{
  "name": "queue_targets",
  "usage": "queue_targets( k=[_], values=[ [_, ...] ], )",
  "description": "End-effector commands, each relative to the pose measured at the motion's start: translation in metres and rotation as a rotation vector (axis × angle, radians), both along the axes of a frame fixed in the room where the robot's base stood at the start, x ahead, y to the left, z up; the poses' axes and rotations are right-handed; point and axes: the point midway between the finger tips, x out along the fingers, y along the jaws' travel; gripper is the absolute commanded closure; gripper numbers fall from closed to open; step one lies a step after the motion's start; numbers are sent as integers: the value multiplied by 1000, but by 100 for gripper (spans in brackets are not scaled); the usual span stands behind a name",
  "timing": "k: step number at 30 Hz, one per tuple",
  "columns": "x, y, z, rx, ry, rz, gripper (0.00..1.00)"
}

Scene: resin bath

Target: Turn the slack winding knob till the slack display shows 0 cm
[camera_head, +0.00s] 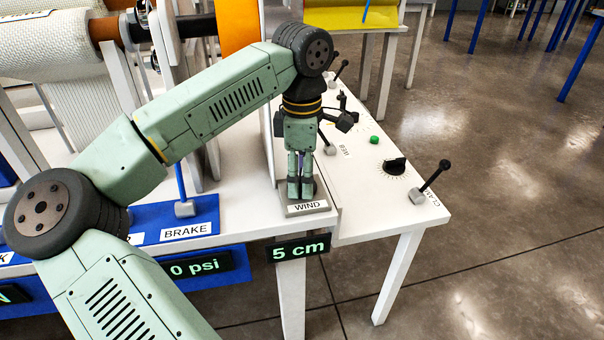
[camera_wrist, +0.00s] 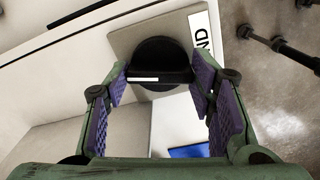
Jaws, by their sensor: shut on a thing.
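The slack winding knob is a black round knob with a raised grip bar and a white mark. It shows in the wrist view (camera_wrist: 158,52) on a grey plate labelled WIND (camera_head: 306,208). My gripper (camera_head: 300,190) points straight down over this plate in the head view and hides most of the knob. In the wrist view its purple-padded fingers (camera_wrist: 160,78) stand on either side of the knob's bar and are shut on it. The slack display (camera_head: 298,249) below the plate's front edge reads 5 cm in green.
A BRAKE lever (camera_head: 184,208) stands left of the plate, with a 0 psi display (camera_head: 194,267) below. To the right, the white table holds a black dial (camera_head: 394,166), a green button (camera_head: 374,140) and a CLAMP lever (camera_head: 432,184). Rolls of material stand behind at left.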

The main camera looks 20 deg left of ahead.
Motion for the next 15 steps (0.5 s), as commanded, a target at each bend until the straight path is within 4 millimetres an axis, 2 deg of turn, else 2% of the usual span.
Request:
queue_targets(
  k=[15],
  values=[
    [0,0,0,0,0,-111,78]
  ],
)
